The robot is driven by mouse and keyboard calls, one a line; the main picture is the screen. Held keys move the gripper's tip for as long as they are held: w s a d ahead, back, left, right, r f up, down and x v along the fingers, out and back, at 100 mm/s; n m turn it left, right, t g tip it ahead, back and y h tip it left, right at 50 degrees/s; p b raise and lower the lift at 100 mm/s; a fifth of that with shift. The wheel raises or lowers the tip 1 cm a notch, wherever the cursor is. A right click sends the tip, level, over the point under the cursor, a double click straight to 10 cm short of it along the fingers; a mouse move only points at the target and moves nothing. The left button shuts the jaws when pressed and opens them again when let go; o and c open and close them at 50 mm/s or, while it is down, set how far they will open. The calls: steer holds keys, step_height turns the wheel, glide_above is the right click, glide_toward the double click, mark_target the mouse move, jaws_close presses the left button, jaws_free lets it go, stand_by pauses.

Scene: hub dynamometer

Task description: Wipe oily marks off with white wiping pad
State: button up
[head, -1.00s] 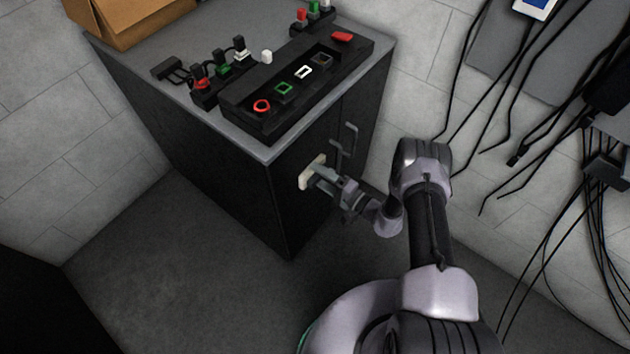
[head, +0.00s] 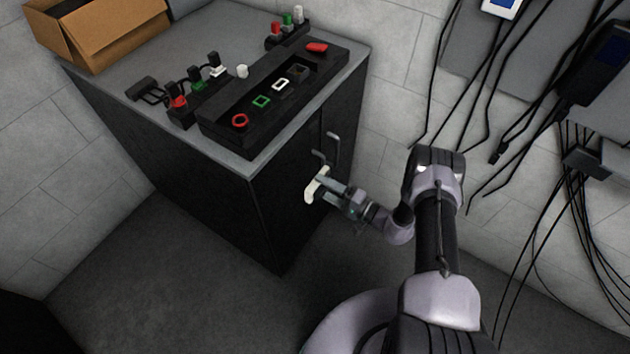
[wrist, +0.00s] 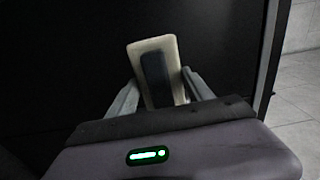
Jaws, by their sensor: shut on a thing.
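The white wiping pad (head: 315,185) is in my gripper (head: 324,188), in front of the black cabinet's door face. In the wrist view the pad (wrist: 168,47) is pale, with a dark handle block (wrist: 155,78) on its back between the two fingers. My gripper (wrist: 158,92) is shut on that block. The pad's wiping face is turned to the dark cabinet front (wrist: 60,60); I cannot tell whether it touches. No oily marks can be made out on the dark surface.
The cabinet (head: 210,200) has two door handles (head: 332,148) just above the pad. On its grey top stand a black tray (head: 215,130) with coloured frames, small coloured connectors (head: 198,85) and an open cardboard box (head: 105,30). Black cables (head: 480,110) hang on the right wall. The floor left is clear.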

steer(key=shift+s+d, duration=0.25)
steer(key=shift+d, duration=0.05)
steer(key=shift+d, duration=0.1)
steer(key=shift+v, duration=1.4)
